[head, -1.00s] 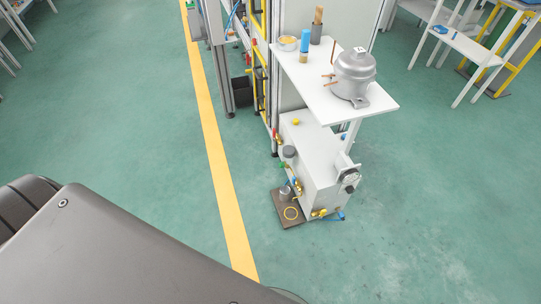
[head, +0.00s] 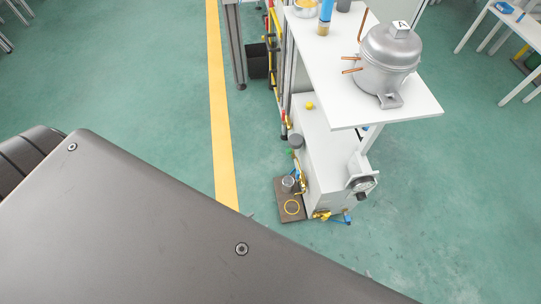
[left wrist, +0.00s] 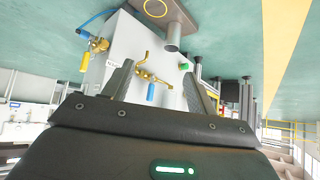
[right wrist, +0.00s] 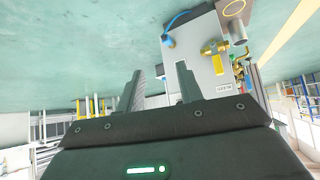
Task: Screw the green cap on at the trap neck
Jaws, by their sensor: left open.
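A small green part (left wrist: 183,66), probably the green cap, shows by the white box (left wrist: 125,50) in the left wrist view; a green spot (head: 290,152) also shows left of the box in the head view. A grey upright cylinder (head: 288,184), possibly the trap, stands on a brown plate (head: 283,212); it also shows in the left wrist view (left wrist: 172,37). Its neck is too small to make out. My left gripper (left wrist: 160,78) is open and empty, pointing toward the box's valves. My right gripper (right wrist: 158,78) is open and empty, apart from the box.
A white shelf (head: 400,108) with a grey compressor (head: 385,62) overhangs the white box (head: 325,150). Brass valves with yellow and blue handles (head: 328,215) stick out low at the box. A yellow floor line (head: 221,120) runs to the left.

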